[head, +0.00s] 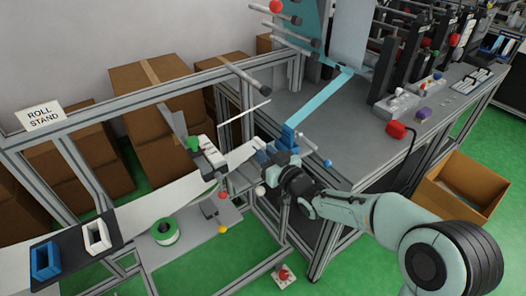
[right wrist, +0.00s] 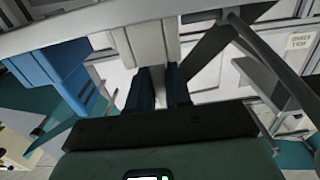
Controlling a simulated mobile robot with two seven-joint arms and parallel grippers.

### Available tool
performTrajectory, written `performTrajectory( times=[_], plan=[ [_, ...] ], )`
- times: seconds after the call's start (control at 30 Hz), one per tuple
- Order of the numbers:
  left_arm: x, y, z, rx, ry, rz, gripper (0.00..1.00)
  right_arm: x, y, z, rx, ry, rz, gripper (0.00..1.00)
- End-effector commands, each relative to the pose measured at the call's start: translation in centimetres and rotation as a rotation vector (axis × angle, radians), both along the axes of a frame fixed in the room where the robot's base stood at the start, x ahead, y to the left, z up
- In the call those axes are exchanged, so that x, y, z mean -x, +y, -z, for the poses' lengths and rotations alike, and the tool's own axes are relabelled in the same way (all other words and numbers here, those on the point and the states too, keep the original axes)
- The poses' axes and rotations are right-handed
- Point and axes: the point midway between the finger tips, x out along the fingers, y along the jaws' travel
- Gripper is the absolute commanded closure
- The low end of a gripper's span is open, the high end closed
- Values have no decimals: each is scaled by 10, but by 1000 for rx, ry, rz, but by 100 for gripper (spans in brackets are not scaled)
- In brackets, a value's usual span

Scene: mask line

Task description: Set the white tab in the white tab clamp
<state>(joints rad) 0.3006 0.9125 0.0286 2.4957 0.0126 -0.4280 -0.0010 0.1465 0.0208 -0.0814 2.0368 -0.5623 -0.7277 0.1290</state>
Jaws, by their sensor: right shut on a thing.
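A blue block (head: 289,134) is just beyond my gripper and shows at the left of the wrist view (right wrist: 55,70). My left gripper is out of view.
A light blue strip (head: 328,97) runs across the grey bench (head: 350,120) to the blue block. A thin white rod (head: 245,112) and grey rail (head: 245,77) lie behind. A black tray (head: 72,252) holds blue and white frames. A green-and-white roll (head: 165,232) is at lower left.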

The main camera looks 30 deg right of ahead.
Motion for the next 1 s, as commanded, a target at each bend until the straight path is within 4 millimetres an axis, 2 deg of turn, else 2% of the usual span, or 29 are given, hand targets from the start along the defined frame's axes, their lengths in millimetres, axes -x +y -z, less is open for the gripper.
performTrajectory(
  times=[0.03, 0.13, 0.17, 0.2, 0.23, 0.27, 0.57, 0.7, 1.0],
  plan=[
    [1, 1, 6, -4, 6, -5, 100, 0, 0, 2, 0, 0, 0, 100],
    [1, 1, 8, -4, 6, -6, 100, 0, 0, 3, 0, 0, 0, 100],
    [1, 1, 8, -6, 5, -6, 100, 0, 0, 3, 0, 0, 0, 78],
    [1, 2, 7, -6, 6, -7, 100, 0, 0, 3, 0, 0, 0, 65],
    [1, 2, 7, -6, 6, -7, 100, 0, 0, 3, 0, 0, 0, 55],
    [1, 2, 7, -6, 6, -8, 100, 0, 0, 3, 0, 0, 0, 52],
    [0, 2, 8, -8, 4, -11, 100, 0, 0, 4, 0, 1, 0, 52],
    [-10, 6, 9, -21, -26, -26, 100, 0, 0, 4, 0, 1, 0, 52],
    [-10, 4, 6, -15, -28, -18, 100, 68, -6, -1, 1, -2, 3, 52]
  ],
)
